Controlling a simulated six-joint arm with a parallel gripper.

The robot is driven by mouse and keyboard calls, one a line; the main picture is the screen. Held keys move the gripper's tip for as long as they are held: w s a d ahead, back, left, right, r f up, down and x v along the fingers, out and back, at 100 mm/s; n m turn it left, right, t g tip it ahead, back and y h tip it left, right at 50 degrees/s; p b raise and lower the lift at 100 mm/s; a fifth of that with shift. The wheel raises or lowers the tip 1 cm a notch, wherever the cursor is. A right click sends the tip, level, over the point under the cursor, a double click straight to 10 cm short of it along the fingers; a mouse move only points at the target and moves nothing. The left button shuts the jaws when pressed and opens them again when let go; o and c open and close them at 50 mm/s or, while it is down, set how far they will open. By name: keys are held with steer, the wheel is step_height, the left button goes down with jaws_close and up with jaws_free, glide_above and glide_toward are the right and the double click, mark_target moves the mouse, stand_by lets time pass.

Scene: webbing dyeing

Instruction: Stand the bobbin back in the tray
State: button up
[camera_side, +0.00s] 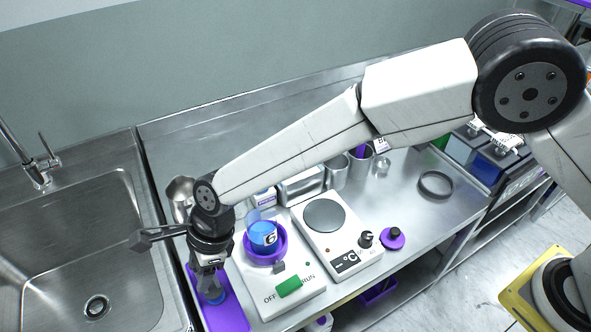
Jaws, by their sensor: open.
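A long purple tray (232,316) lies at the left end of the steel bench, beside the sink. My gripper (209,291) points down over the tray, with its jaws open. A small blue-grey round piece (217,299) shows at the fingertips, low in the tray area; it may be the bobbin. The fingers hide most of it, so I cannot tell whether it stands upright or touches them.
Right of the tray is a white unit with a green switch (289,287), carrying a beaker of blue liquid (263,235) in a purple ring. A hotplate (324,216) and a purple piece with a black knob (393,239) stand further right. The sink (85,245) is left.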

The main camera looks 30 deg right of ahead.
steer(key=v, duration=1.2)
steer(key=shift+r, duration=0.1)
stand_by(0.5)
steer(key=w+d+f+n+t+h, duration=0.1)
steer(key=d+n, duration=0.3)
steer(key=d, duration=0.8)
steer(key=w+d+f+n+t+h, duration=0.15)
steer(key=d+n, duration=0.25)
steer(key=d, duration=0.7)
steer(key=s+d+f+n+h, duration=0.1)
steer(key=s+d+n, duration=0.4)
steer(key=d, duration=0.4)
steer(key=s+d+f+n+h, duration=0.1)
steer(key=s+d+f+n, duration=0.1)
steer(key=s+d+n, duration=0.3)
steer(key=d, duration=0.4)
steer(key=shift+s, duration=0.2)
